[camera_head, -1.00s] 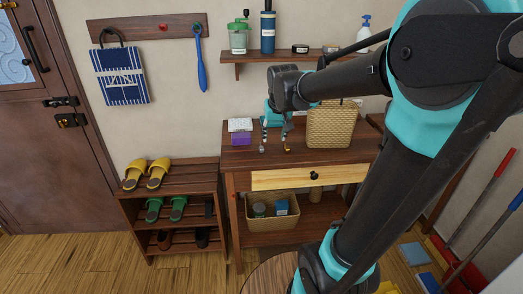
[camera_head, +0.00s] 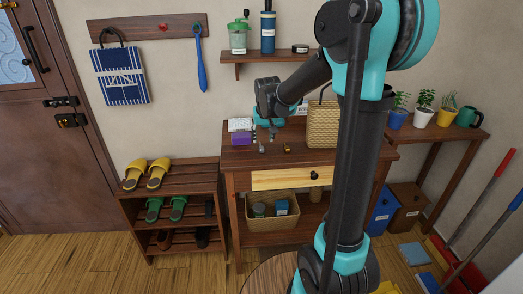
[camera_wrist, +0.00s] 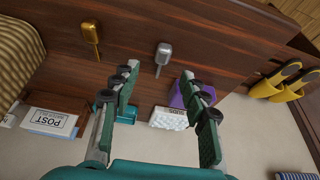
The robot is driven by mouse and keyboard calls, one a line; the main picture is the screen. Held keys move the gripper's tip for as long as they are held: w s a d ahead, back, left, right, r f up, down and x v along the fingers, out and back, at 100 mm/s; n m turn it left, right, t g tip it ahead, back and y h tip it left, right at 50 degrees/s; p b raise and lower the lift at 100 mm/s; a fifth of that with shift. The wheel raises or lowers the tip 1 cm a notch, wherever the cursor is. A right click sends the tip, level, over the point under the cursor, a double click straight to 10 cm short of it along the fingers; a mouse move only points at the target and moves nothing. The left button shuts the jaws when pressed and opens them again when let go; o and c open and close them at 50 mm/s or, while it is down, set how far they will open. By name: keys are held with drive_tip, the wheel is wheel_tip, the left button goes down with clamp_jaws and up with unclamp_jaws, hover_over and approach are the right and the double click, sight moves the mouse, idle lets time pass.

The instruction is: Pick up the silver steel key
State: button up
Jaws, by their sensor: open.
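The silver steel key (camera_wrist: 163,55) lies on the dark wooden table top, its wide head and thin shaft showing in the wrist view. It is small in the head view (camera_head: 262,149). A gold key (camera_wrist: 91,38) lies to its left in the wrist view, and to its right in the head view (camera_head: 287,148). My gripper (camera_wrist: 160,80) is open and empty, and appears above the table. In the wrist view the silver key shows between and just beyond the fingertips. In the head view my gripper (camera_head: 264,134) is just above the silver key in the picture.
A purple box (camera_head: 241,139) with a white packet (camera_head: 240,124) stands left of my gripper. A woven basket (camera_head: 322,128) stands to the right on the table (camera_head: 235,160). A wall shelf (camera_head: 290,55) with bottles is above. A POST box (camera_wrist: 50,119) shows in the wrist view.

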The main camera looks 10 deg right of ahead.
sight(262, 147)
drive_tip(key=shift+x, duration=2.75)
drive_tip(key=shift+s+a, duration=0.1)
drive_tip(key=shift+a, duration=0.05)
clamp_jaws()
